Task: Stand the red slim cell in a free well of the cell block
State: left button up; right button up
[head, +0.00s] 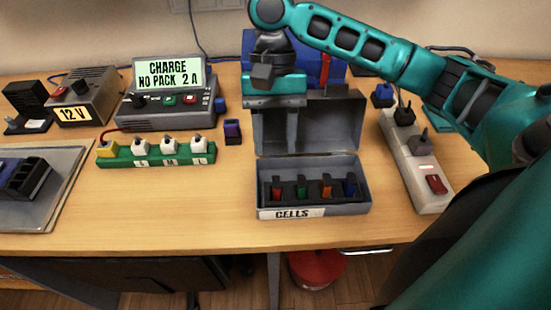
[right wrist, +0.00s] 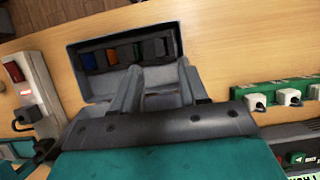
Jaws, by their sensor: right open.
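The red slim cell (head: 277,188) stands leftmost in a row of coloured cells inside the open grey box marked CELLS (head: 362,200). Green, orange and blue cells stand to its right in a dark insert. My right gripper (head: 284,140) is open and empty, above and behind the row, in front of the raised lid. In the right wrist view its fingers (right wrist: 158,75) reach towards the box (right wrist: 92,92); I cannot make out the red cell there. A dark blocky holder (head: 28,178) lies at the far left; I cannot tell whether it is the cell block. My left gripper is out of view.
A charger (head: 165,108) and a green socket strip (head: 155,156) stand left of the box. A 12 V supply (head: 85,98) is further left. A white power strip (head: 428,190) stands right. The tabletop (head: 150,205) is clear front left.

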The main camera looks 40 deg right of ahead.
jog(key=v, duration=0.5)
jog(key=shift+s, duration=0.1)
dwell(0.5)
